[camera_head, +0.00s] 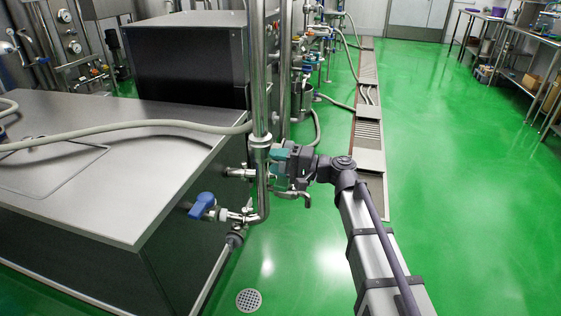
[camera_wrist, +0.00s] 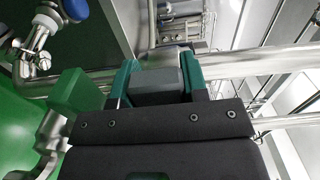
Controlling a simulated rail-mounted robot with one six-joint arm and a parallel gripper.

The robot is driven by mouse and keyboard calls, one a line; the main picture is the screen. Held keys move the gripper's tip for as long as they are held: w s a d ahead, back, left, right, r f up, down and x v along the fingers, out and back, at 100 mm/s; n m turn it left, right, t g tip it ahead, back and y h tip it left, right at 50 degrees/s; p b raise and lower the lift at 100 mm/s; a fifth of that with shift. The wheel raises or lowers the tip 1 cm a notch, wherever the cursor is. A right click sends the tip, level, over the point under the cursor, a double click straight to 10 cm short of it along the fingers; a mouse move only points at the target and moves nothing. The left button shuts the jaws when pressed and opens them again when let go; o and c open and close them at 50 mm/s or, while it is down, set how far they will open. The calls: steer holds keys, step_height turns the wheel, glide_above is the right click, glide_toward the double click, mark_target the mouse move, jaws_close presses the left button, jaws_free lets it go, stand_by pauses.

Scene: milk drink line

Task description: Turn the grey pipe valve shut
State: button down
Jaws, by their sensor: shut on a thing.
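My gripper (camera_head: 279,158) reaches in from the right to the upright steel pipe (camera_head: 262,170) in the head view. In the wrist view, its two teal fingers (camera_wrist: 156,78) stand on either side of a dark grey block, the handle of the grey pipe valve (camera_wrist: 156,88), and are shut on it. In the head view the grey handle is mostly hidden by my gripper, and I cannot tell its turn angle. A small metal spout (camera_head: 301,194) shows just below my gripper.
A blue-handled valve (camera_head: 203,206) sits lower left on the same pipework; it also shows in the wrist view (camera_wrist: 75,9). A steel-topped cabinet (camera_head: 95,195) stands left, with a hose (camera_head: 130,127) over it. Green floor on the right is clear, beside a drain channel (camera_head: 369,130).

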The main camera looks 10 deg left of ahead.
steer(key=c, duration=0.6)
jaws_free()
steer(key=shift+c, duration=0.2)
steer(key=shift+d, duration=0.1)
steer(key=d, duration=1)
steer(key=shift+s+d, duration=0.3)
steer(key=shift+s, duration=0.15)
